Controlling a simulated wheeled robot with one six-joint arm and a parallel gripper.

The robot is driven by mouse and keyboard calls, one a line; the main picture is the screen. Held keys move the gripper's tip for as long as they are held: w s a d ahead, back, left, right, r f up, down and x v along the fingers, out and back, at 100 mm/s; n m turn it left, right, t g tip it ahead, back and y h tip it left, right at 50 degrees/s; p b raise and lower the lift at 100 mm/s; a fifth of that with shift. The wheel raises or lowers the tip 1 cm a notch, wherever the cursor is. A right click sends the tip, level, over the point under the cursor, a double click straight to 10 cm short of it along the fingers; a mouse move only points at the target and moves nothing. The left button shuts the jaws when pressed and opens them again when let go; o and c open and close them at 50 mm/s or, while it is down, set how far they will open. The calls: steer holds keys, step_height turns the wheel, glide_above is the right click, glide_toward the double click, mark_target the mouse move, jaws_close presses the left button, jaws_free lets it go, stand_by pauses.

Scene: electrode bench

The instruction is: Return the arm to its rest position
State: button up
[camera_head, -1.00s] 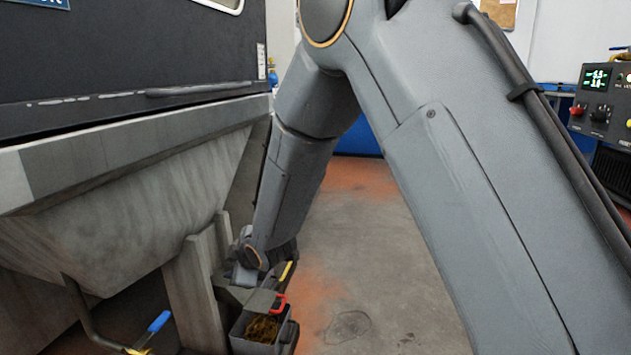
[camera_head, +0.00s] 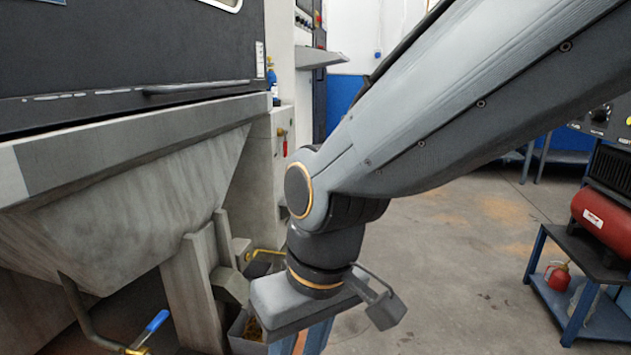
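My arm reaches in from the upper right of the head view, and its wrist bends down near the middle. My gripper (camera_head: 298,338) points downward at the bottom edge, beneath a grey mounting block. Its fingertips are cut off by the frame, so I cannot tell whether it is open, shut or holding anything. A dark bracket sticks out to the right of the wrist.
A large grey machine with a sloped hopper (camera_head: 130,190) fills the left side. A grey bin (camera_head: 243,335) on the floor is partly hidden behind my gripper. A blue-framed cart (camera_head: 560,295) with a red tank (camera_head: 603,220) stands at right. Floor between is open.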

steer(key=s+d+r+m+h+p, duration=0.1)
steer(key=d+r+m+p, duration=0.2)
steer(key=d+r+p, duration=0.7)
steer(key=s+d+r+m+h+p, duration=0.1)
steer(key=s+d+r+m+p, duration=0.1)
steer(key=d+r+p, duration=0.9)
step_height(320, 180, up, 6)
steer(key=m+p, duration=0.1)
steer(key=p, duration=1.4)
steer(key=shift+s+d+r+m+g, duration=0.2)
steer(key=shift+d+m+g, duration=0.1)
steer(key=shift+m+g, duration=0.1)
